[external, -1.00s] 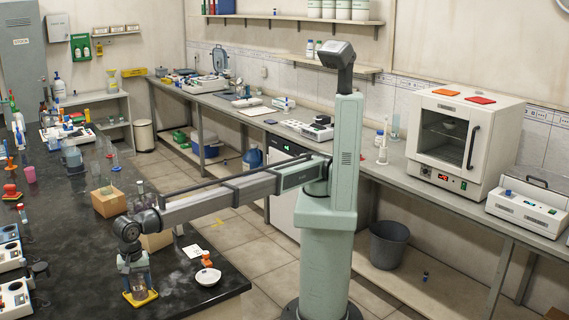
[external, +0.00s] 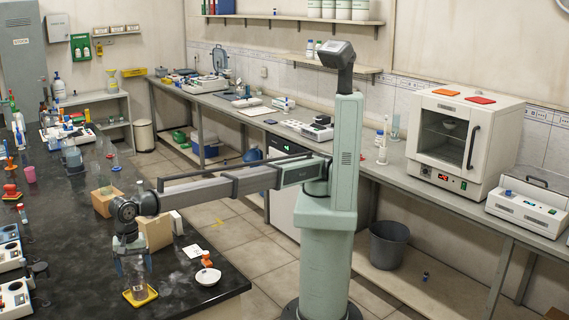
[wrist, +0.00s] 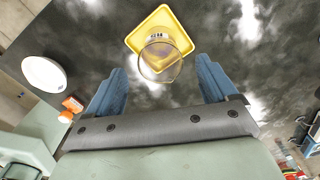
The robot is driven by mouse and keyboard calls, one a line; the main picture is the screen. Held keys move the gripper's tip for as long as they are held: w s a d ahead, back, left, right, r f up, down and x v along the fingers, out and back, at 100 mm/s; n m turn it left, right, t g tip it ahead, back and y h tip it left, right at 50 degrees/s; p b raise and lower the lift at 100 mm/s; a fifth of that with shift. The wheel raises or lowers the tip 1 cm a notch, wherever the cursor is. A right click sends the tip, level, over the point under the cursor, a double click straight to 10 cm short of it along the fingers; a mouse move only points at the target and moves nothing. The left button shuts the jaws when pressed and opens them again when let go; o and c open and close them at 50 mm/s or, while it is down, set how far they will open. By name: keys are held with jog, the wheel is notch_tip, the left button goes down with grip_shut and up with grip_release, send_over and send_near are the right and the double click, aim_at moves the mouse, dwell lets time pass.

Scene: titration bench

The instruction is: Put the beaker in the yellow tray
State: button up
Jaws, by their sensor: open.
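The clear glass beaker (external: 139,288) stands upright on the small square yellow tray (external: 152,297), near the front of the black bench in the external view. In the wrist view, the beaker (wrist: 160,60) overlaps the lower part of the tray (wrist: 180,18), and its base appears to be inside the tray's edge. My gripper (external: 133,275) is above the beaker. In the wrist view, the blue fingers of my gripper (wrist: 160,85) are wide apart, with a gap on both sides of the beaker. They hold nothing.
A white bowl (external: 208,277) and an orange-topped item (external: 207,258) lie to the right of the tray. Cardboard boxes (external: 108,203) stand farther back. White instruments (external: 14,298) line the left side. Bare black bench surrounds the tray.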

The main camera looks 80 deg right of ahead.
jog(key=shift+r, duration=2.8)
